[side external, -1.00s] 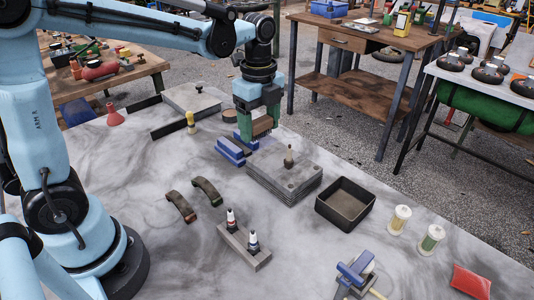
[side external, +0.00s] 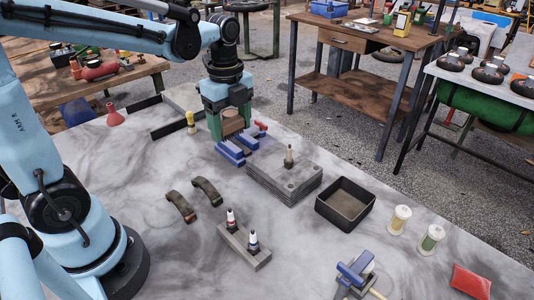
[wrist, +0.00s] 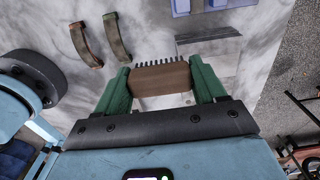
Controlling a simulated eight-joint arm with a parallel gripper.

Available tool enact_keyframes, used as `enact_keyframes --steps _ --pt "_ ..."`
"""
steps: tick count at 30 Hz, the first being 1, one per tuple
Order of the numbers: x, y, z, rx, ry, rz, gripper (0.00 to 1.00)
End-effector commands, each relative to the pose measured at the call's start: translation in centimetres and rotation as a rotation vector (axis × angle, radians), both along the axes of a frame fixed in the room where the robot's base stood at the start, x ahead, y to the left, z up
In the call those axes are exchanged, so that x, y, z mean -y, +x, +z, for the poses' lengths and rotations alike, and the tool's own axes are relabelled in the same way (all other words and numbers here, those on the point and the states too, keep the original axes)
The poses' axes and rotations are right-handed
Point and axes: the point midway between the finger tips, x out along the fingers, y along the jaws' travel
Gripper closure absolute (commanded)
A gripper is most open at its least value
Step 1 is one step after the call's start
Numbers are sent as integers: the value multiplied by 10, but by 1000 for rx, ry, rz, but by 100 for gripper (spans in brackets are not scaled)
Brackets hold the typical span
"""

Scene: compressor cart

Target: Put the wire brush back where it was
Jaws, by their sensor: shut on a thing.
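The wire brush has a brown wooden block with a row of dark bristles in the wrist view (wrist: 160,78); its brown block also shows in the side view (side external: 232,122). My gripper (side external: 230,129) is shut on it, with a green finger at each end of the block. In the side view the brush is at the far part of the marbled table, behind and left of a blue vise-like piece (side external: 230,153). I cannot tell the height of the brush above the table. The bristles are hidden in the side view.
A stack of grey plates (side external: 285,178) stands right of the blue piece, with a black tray (side external: 345,204) beyond. A yellow-handled brush (side external: 191,122) and a grey flat plate (side external: 183,97) are left of my gripper. Two curved brown pieces (side external: 207,191) lie nearer, with clear table around them.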

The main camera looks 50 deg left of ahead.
Motion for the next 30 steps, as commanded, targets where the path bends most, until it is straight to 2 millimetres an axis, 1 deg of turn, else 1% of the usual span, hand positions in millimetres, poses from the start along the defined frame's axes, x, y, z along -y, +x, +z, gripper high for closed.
enact_keyframes --steps 1,3,6,9,11,14,24,27,30 --pt "-10 -14 -3 0 0 7 63" --pt "-20 -29 -8 0 -1 7 63" --pt "-29 -45 -13 0 -1 4 63" --pt "-35 -55 -17 1 -1 2 63" --pt "-40 -58 -20 1 -1 4 63" --pt "-54 -60 -29 1 -1 6 63" --pt "-123 -65 -70 1 -1 6 63" --pt "-138 -66 -79 1 -1 3 63" --pt "-147 -67 -84 1 -1 1 63"
